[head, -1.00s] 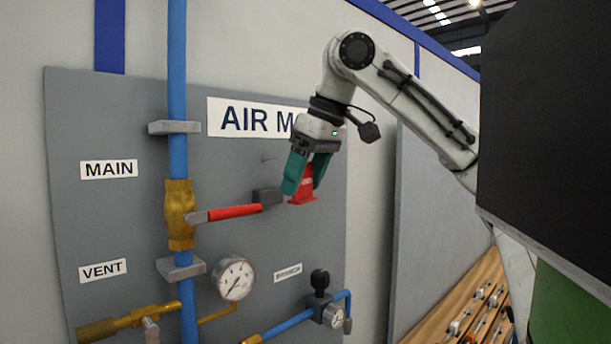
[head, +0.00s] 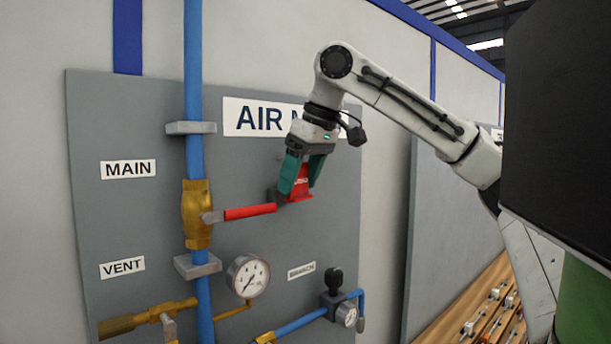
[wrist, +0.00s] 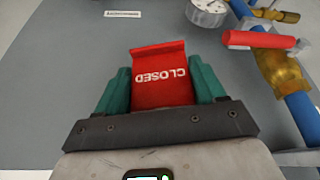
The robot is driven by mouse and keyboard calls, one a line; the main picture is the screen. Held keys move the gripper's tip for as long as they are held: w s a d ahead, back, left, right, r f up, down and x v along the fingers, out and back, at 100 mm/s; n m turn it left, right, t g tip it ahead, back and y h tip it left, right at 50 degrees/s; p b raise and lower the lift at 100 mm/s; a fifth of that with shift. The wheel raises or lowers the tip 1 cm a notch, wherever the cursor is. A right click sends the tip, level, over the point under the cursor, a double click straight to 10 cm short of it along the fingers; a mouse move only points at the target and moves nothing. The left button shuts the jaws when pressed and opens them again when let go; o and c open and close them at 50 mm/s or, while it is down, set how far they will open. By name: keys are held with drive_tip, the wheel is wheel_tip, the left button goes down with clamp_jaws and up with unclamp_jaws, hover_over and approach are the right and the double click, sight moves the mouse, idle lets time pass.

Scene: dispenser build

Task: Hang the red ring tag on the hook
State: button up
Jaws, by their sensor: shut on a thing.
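My gripper (head: 300,184) has green fingers and is shut on a red tag (head: 301,191), pointing down in front of the grey panel. In the wrist view the tag (wrist: 160,76) sits between both fingers, with the word CLOSED upside down on its face. Its ring cannot be made out. The hook is not clearly seen now; a small stub on the panel in the earlier head frame is hidden behind my gripper.
The grey panel (head: 130,225) carries a blue pipe (head: 193,100), a brass valve (head: 196,213), a round gauge (head: 248,275) and a smaller gauge with a black knob (head: 334,281). An AIR sign (head: 262,117) is partly covered by my arm. Panel right of the tag is bare.

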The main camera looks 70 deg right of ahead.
drive_tip(key=shift+w+d, duration=0.5)
drive_tip(key=shift+w, duration=0.3)
drive_tip(key=shift+w+d+f, duration=0.1)
drive_tip(key=shift+w+f, duration=0.15)
drive_tip(key=shift+c, duration=1)
drive_tip(key=shift+f, duration=0.2)
drive_tip(key=shift+w+f, duration=0.1)
drive_tip(key=shift+f, duration=0.05)
drive_tip(key=o, duration=1.1)
drive_tip(key=shift+d, duration=0.1)
drive_tip(key=shift+c, duration=0.2)
drive_tip(key=shift+o, duration=0.7)
drive_tip(key=shift+w+d+f, duration=0.2)
drive_tip(key=shift+w+f, duration=0.05)
drive_tip(key=shift+w, duration=0.1)
drive_tip(key=shift+o, duration=0.5)
drive_tip(key=shift+r, duration=0.1)
drive_tip(key=shift+s, duration=0.1)
